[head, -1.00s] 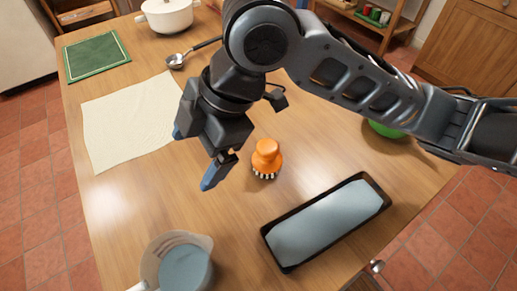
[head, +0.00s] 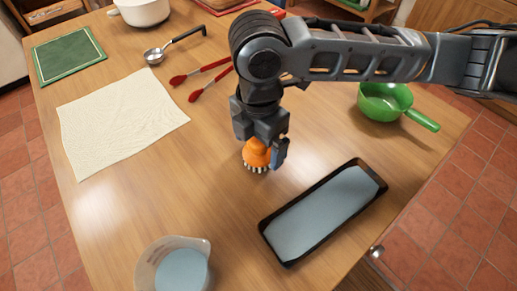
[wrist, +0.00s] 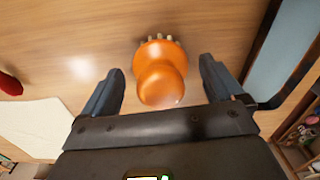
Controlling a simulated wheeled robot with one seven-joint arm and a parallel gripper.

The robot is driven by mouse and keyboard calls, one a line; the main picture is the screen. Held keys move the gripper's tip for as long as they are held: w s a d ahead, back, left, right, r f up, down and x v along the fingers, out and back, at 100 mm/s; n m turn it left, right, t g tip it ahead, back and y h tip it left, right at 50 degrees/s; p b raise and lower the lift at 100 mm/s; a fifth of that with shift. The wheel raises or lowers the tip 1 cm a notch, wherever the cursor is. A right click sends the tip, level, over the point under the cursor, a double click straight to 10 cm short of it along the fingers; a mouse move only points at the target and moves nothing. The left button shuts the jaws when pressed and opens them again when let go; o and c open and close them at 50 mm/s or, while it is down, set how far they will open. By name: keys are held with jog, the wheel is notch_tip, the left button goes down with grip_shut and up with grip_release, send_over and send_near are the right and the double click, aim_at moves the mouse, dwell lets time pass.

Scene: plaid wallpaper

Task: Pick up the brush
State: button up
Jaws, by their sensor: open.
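The brush (head: 255,157) has a round orange handle and pale bristles at its base. It stands upright on the wooden table. My gripper (head: 268,152) is right at the brush, pointing down, and partly covers its handle in the head view. In the wrist view the brush (wrist: 160,75) lies between the two blue-grey fingers of my gripper (wrist: 162,88). The fingers are apart, with a gap visible on each side of the handle.
A black tray with a grey-blue surface (head: 325,213) lies just right of the brush. A measuring cup (head: 203,246) stands at the front. A cream cloth (head: 120,120), red tongs (head: 205,78), a ladle (head: 155,55) and a green pan (head: 385,104) lie around. Bare table surrounds the brush.

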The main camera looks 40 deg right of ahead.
notch_tip(320, 180, down, 2)
jog(key=shift+c, duration=0.4)
jog(key=c, duration=1.1)
